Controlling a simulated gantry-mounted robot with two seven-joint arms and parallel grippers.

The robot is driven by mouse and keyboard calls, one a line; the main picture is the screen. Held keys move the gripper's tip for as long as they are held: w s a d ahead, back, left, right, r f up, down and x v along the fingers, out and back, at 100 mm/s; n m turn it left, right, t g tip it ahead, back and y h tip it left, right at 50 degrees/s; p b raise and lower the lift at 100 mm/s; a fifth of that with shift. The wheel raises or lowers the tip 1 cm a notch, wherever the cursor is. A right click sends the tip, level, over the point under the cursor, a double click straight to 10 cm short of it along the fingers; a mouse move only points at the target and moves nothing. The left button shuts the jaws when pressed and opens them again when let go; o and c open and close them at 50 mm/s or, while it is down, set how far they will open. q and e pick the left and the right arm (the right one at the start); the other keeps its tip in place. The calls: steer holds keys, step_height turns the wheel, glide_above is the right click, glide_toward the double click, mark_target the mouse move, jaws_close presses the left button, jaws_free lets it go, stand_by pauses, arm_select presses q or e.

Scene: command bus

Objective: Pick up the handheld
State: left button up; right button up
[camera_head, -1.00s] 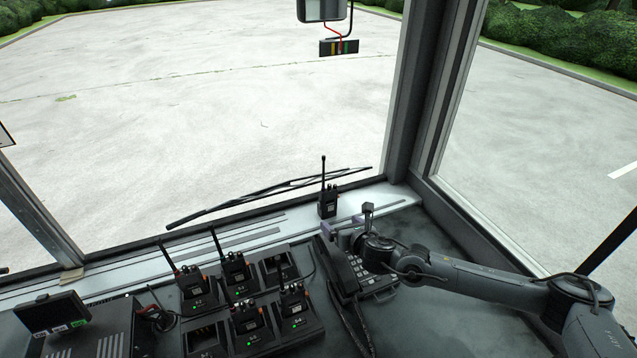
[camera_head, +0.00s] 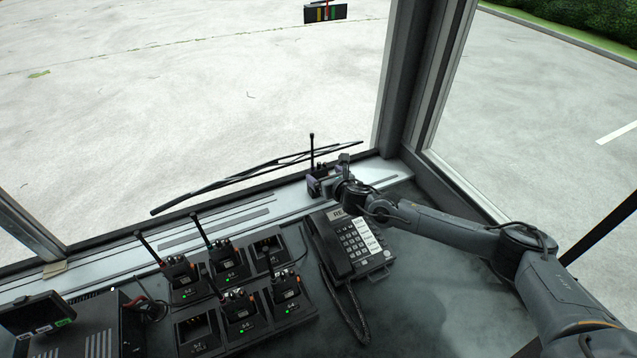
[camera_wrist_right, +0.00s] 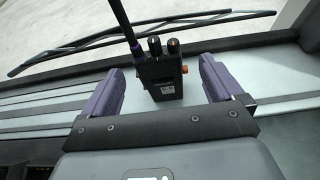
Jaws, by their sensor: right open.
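The handheld, a black two-way radio (camera_head: 312,172) with a tall antenna, stands upright on the window ledge. My right gripper (camera_head: 319,186) is at it and hides its lower part in the head view. In the right wrist view, the handheld (camera_wrist_right: 163,77) shows its antenna, two knobs, an orange button and a small label. The purple fingers of the right gripper (camera_wrist_right: 162,68) are open, one on each side of it, with a visible gap at both sides. My left gripper is not in view.
A desk phone (camera_head: 350,240) with a coiled cord sits on the counter below my right arm. A charger rack (camera_head: 285,318) with several radios stands left of it. A wiper (camera_head: 240,180) lies beyond the glass. The window pillar (camera_head: 405,95) rises at the right.

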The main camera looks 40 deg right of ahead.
mark_target(320, 169)
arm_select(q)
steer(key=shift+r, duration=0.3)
arm_select(e)
steer(key=shift+w, duration=0.5)
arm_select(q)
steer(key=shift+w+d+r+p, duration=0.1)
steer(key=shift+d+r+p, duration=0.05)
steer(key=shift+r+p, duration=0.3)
arm_select(e)
steer(key=x, duration=0.2)
steer(key=shift+w, duration=0.4)
steer(key=shift+w+d+f, duration=0.2)
steer(key=shift+w, duration=0.35)
steer(key=shift+c, duration=0.2)
steer(key=c, duration=1.6)
steer(key=shift+o, duration=0.2)
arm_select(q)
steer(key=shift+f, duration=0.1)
arm_select(e)
steer(key=shift+r, duration=0.2)
